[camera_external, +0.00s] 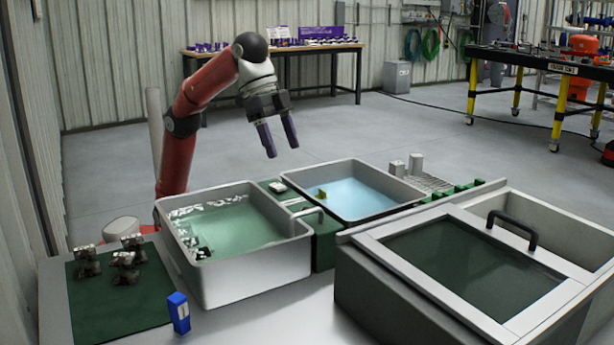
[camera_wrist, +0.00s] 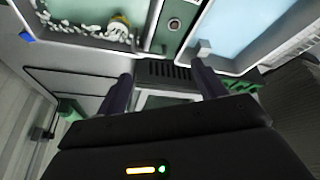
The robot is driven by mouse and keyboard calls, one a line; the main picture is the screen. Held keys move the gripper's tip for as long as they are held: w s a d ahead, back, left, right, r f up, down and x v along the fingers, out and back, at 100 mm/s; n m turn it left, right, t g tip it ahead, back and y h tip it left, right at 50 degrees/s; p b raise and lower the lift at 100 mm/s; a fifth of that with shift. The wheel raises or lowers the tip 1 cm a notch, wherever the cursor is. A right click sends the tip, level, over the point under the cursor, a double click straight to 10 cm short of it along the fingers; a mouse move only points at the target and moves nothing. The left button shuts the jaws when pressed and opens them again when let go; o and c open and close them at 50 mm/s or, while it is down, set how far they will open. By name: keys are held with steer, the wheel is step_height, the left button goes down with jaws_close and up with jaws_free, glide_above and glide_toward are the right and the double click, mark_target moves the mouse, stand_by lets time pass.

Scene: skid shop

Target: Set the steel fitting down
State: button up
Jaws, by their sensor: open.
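My gripper (camera_external: 282,150) is open and empty, raised above the back of the two basins with its fingers pointing down. Its two dark fingers also show apart in the wrist view (camera_wrist: 161,72), with nothing between them. Several dark metal fittings (camera_external: 124,259) stand on the green mat (camera_external: 145,305) at the left, well away from my gripper. A small pale metal piece (camera_external: 277,187) lies on the green strip between the basins. I cannot tell which of these is the task's steel fitting.
A grey basin (camera_external: 250,278) holds greenish water and white foam. A second basin (camera_external: 398,208) holds blue water and a small yellowish thing (camera_external: 322,195). A blue block (camera_external: 178,312) stands in front. A lidded grey tank (camera_external: 385,305) fills the right front.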

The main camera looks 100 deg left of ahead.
steer(key=s+a+f+n, duration=0.1)
steer(key=s+a+f, duration=0.35)
steer(key=a, duration=0.45)
steer(key=s+a+f+n, duration=0.1)
steer(key=s+a+f, duration=0.35)
steer(key=a, duration=0.35)
steer(key=s+a+f+y, duration=0.1)
steer(key=s+a+f, duration=0.2)
steer(key=s+f, duration=0.4)
steer(key=s+a+f+n+t, duration=0.1)
steer(key=s+a+f, duration=0.3)
steer(key=s+f, duration=0.4)
step_height(320, 180, down, 2)
steer(key=shift+s+f+y, duration=0.1)
steer(key=shift+s+y, duration=0.1)
steer(key=shift+y, duration=0.2)
